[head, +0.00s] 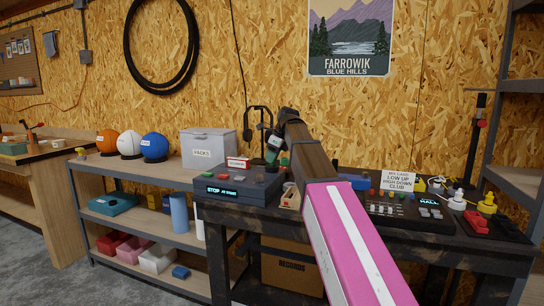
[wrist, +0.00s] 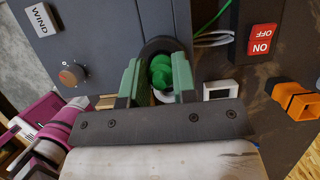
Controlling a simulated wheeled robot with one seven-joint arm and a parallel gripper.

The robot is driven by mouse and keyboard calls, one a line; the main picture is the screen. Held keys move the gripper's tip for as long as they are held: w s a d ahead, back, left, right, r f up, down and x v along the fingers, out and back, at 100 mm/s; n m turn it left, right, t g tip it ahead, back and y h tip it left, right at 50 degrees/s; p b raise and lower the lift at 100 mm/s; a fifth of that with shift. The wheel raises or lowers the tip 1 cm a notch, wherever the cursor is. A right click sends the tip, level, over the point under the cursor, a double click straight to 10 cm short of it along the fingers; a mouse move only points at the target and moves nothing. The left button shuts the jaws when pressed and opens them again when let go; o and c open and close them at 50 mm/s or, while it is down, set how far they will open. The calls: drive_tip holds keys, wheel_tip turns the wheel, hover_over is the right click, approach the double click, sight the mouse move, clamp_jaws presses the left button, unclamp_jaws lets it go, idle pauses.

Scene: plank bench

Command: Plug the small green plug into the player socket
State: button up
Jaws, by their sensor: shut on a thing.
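My gripper (wrist: 159,82) points down at the back right part of the player and is shut on the small green plug (wrist: 160,72). The plug's green cord (wrist: 212,18) runs off to the upper right in the wrist view. In the head view my gripper (head: 274,156) is at the player's rear right, partly hidden by my arm. The player (head: 240,190) is a dark grey box with a lit display; its face (wrist: 100,40) fills the upper left of the wrist view. A dark rounded shape surrounds the plug; I cannot tell whether the plug is in a socket.
A red ON/OFF switch (wrist: 262,40), a white square frame (wrist: 221,89) and an orange socket-like piece (wrist: 298,101) lie to the right. A WIND label (wrist: 40,19) and a knob (wrist: 71,74) are on the player. A mixer panel (head: 410,212) stands right on the bench.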

drive_tip(key=o, duration=1)
drive_tip(key=shift+f, duration=0.1)
drive_tip(key=v, duration=1)
drive_tip(key=shift+r, duration=0.4)
drive_tip(key=shift+d, duration=0.1)
